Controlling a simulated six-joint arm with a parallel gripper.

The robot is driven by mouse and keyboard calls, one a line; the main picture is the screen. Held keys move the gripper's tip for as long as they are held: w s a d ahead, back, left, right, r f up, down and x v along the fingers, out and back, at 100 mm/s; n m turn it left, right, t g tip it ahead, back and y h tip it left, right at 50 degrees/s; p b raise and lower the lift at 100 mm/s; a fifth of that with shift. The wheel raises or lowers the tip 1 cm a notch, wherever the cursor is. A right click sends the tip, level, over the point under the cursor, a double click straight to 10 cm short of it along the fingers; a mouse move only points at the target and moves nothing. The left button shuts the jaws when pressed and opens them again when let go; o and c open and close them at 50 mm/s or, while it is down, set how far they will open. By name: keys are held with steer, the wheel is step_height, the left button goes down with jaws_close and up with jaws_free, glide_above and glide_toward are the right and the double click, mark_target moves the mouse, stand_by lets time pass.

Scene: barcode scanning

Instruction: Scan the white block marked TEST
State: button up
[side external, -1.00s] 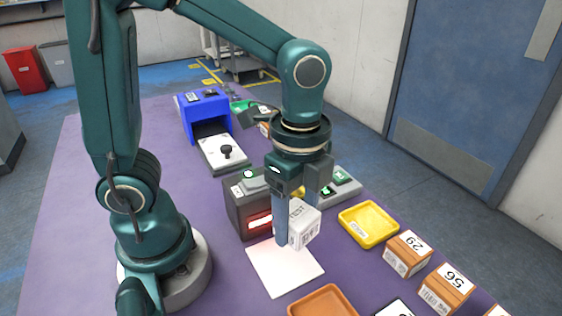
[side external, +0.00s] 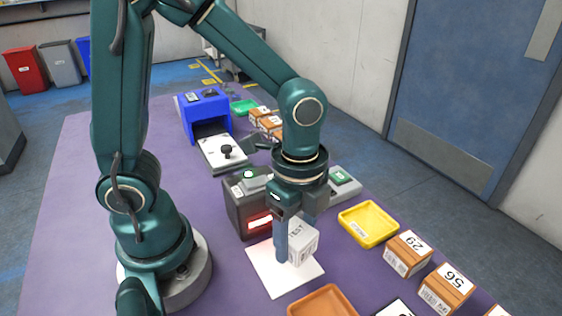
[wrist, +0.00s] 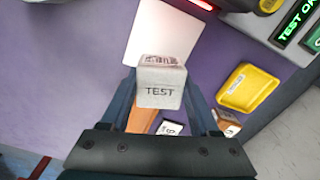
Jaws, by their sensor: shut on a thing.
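The white block marked TEST (side external: 305,243) is held between the two fingers of my gripper (side external: 297,240). In the wrist view the block (wrist: 161,93) shows the word TEST on one face and a barcode on the face toward the white sheet. The block is over or beside the white sheet (side external: 270,271); I cannot tell whether it touches it. The dark scanner box (side external: 240,212) with a lit red window (side external: 259,222) stands just left of the block. In the wrist view a display (wrist: 296,22) shows green text starting "TEST O", cut by the edge.
An orange tray (side external: 322,304) is in front. A blue machine (side external: 206,113) and a green tray (side external: 243,106) stand at the back.

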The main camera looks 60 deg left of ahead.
mark_target(296, 231)
steer(key=shift+r, duration=3.2)
steer(key=shift+r, duration=0.1)
